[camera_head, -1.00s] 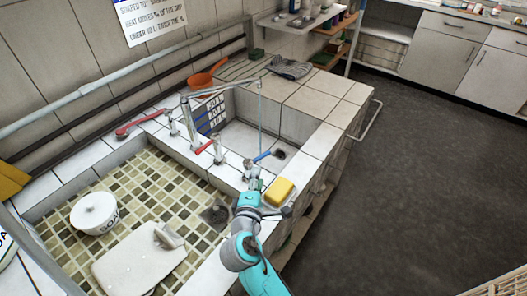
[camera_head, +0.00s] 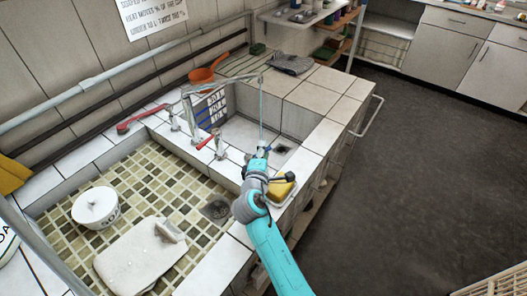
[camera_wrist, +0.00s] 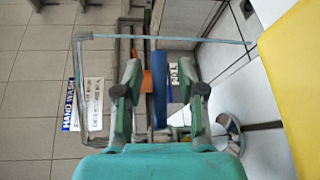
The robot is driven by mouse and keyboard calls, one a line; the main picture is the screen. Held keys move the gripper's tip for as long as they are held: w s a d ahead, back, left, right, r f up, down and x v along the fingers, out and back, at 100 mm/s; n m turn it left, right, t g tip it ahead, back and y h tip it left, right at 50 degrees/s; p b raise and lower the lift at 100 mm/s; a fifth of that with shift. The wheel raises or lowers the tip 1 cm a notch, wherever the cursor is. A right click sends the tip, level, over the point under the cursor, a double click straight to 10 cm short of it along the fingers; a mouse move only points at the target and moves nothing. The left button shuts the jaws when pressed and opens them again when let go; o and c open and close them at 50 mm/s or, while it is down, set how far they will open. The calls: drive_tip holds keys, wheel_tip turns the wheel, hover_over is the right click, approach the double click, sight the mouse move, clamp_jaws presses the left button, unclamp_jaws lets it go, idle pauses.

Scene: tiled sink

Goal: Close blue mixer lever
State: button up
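The blue mixer lever (camera_wrist: 160,90) shows in the wrist view as a long blue bar between my two green fingers. My gripper (camera_wrist: 162,88) is open, with a finger on each side of the lever and a gap on both sides. In the head view my gripper (camera_head: 260,158) is at the front rim of the far basin and hides most of the lever. A thin, pale blue stream (camera_head: 261,115) runs down from the chrome spout (camera_head: 225,83) there. It also shows in the wrist view (camera_wrist: 190,40).
A yellow sponge (camera_head: 283,187) lies right beside my gripper. The near basin holds a white pot (camera_head: 95,208) and a cutting board (camera_head: 135,264).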

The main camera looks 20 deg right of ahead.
clamp_jaws()
drive_tip(key=shift+w+n+t+y, duration=0.25)
drive_tip(key=shift+n+t+y, duration=0.15)
drive_tip(key=shift+n+y, duration=0.4)
drive_tip(key=shift+w+a+f+n+t+y, duration=0.1)
drive_tip(key=shift+w+a+n+t+y, duration=0.15)
drive_tip(key=shift+n+y, duration=0.4)
drive_tip(key=shift+w+a+n+t+y, duration=0.15)
drive_tip(key=shift+w+n+y, duration=0.15)
drive_tip(key=shift+y, duration=0.65)
unclamp_jaws()
